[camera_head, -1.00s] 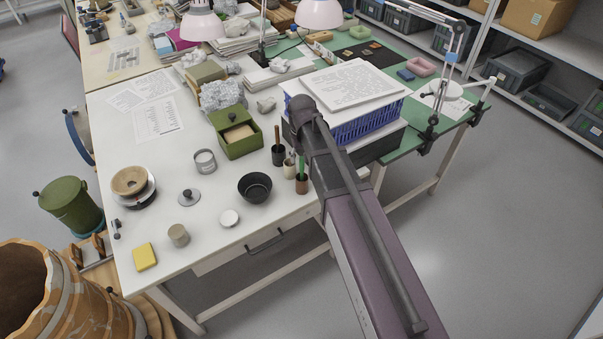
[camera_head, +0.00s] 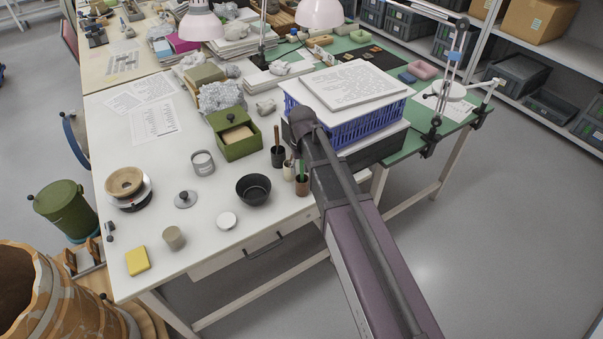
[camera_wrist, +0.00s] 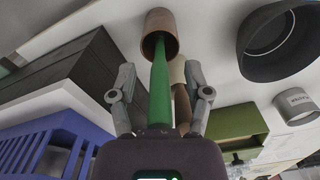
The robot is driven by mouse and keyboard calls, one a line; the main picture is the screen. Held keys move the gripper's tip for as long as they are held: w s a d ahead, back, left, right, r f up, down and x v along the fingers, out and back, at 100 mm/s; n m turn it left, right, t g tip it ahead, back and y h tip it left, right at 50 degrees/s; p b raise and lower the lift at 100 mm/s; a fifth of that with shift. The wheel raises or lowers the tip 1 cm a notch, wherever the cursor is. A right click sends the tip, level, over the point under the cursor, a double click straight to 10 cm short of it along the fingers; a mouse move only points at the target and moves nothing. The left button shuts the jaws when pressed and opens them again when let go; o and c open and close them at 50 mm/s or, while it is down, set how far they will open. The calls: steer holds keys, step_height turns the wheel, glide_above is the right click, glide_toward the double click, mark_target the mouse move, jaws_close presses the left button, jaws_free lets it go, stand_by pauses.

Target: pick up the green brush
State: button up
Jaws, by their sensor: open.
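The green brush (camera_head: 301,170) stands upright in a small brown cup (camera_head: 302,187) near the table's front edge, beside my arm. In the wrist view the green brush (camera_wrist: 159,88) rises from the mouth of the brown cup (camera_wrist: 160,30) and lies between the fingers of my gripper (camera_wrist: 160,95). The fingers are apart on either side of it, and I see no contact. My gripper is hidden behind the arm in the head view.
A cream cup (camera_head: 289,172) and a black cup (camera_head: 278,158) with tools stand close by. A black bowl (camera_head: 254,188) is to the left. A blue basket (camera_head: 352,128) on a dark box stands just behind, a near obstacle.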

jaws_close()
stand_by(0.3)
steer(key=shift+r, duration=0.15)
step_height(320, 180, up, 10)
steer(key=p, duration=1)
steer(key=shift+a, duration=0.1)
stand_by(1.1)
